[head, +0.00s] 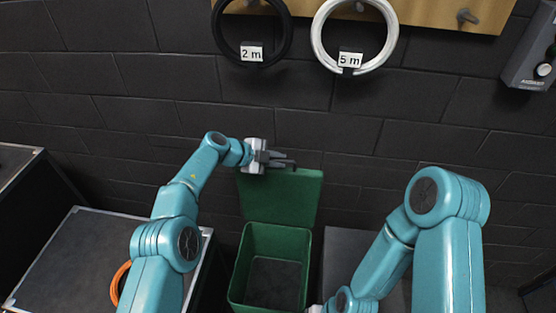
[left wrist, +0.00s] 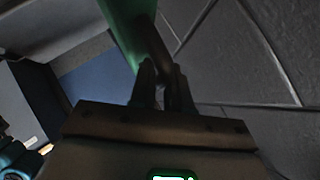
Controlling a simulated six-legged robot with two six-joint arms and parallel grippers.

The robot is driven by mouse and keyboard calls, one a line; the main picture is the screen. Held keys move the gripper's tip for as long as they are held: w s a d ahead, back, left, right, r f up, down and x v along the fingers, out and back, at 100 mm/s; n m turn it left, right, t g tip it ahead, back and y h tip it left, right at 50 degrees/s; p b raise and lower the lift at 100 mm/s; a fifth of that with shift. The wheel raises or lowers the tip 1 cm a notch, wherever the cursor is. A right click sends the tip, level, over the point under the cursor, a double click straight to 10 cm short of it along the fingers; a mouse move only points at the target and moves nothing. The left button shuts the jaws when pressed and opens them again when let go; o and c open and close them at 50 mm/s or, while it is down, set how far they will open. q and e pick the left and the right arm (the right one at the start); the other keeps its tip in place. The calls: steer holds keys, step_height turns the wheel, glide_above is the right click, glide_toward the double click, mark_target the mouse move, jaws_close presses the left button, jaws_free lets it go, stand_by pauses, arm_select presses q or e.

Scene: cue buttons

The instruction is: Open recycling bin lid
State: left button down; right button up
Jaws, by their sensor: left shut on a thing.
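The green recycling bin (head: 240,268) stands open-topped at the lower middle of the head view, and its dark inside shows. Its green lid (head: 285,205) stands up, nearly upright, behind the opening near the wall. My left gripper (head: 288,162) is at the lid's top edge, shut on a dark bar-like handle (left wrist: 154,43) at that edge. In the left wrist view the green lid (left wrist: 122,22) runs up past the fingertips. My right arm reaches in from the lower right; its gripper's fingers are out of the picture.
A dark case (head: 75,255) with an orange cable (head: 117,283) stands left of the bin. A grey box top (head: 345,250) is right of it. Black (head: 219,32) and white (head: 322,40) cable coils hang on the brick wall above. A grey wall box (head: 532,62) is at upper right.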

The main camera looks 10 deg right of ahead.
arm_select(q)
steer(key=shift+s, duration=0.1)
steer(key=c, duration=1.2)
jaws_free()
steer(key=shift+a+r, duration=0.1)
steer(key=shift+a, duration=0.05)
steer(key=b+v, duration=0.3)
steer(key=v, duration=1.3)
jaws_close()
